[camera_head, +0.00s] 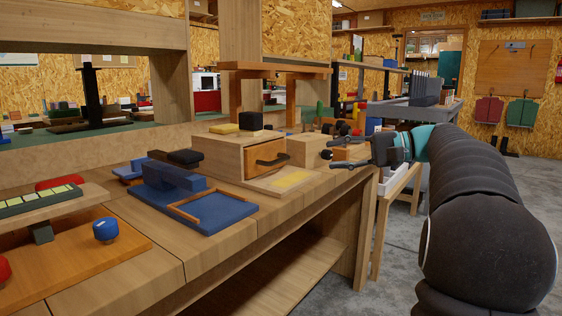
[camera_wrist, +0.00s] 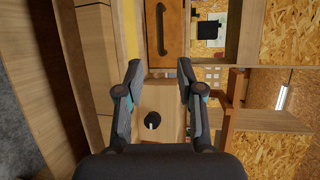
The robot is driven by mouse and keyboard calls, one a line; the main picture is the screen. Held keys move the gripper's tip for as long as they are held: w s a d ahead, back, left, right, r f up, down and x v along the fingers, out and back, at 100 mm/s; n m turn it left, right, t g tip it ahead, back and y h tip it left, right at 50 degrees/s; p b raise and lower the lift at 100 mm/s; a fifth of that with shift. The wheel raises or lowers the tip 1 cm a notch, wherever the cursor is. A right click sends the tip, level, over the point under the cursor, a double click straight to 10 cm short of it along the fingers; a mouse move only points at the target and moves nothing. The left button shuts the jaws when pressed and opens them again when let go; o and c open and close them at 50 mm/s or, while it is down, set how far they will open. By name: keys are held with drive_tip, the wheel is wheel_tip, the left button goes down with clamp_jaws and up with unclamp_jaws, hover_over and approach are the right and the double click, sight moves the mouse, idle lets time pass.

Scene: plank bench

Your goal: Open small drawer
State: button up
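The small drawer has an orange-brown wooden front (camera_head: 267,157) with a dark bar handle (camera_head: 271,160). It sits in a light wooden box (camera_head: 222,155) on the bench and looks closed. In the wrist view, the drawer front (camera_wrist: 172,20) and its handle (camera_wrist: 162,28) show at the top, beyond my fingertips. My gripper (camera_head: 340,147) is open and empty, to the right of the box in the head view. In the wrist view, my gripper's fingers (camera_wrist: 160,76) are spread apart, and the handle is not between them.
A light wooden block (camera_wrist: 163,98) with a black knob (camera_wrist: 152,120) shows between my fingers in the wrist view. A black block (camera_head: 250,120) and a yellow piece (camera_head: 224,128) lie on the box. A blue fixture (camera_head: 200,213) stands left of it.

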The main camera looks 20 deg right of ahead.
sight(283, 160)
drive_tip(key=x, duration=1.3)
drive_tip(key=shift+w+a+f+b, duration=0.15)
drive_tip(key=shift+w+a+b, duration=0.15)
drive_tip(key=shift+b, duration=0.1)
drive_tip(key=shift+c, duration=0.2)
clamp_jaws()
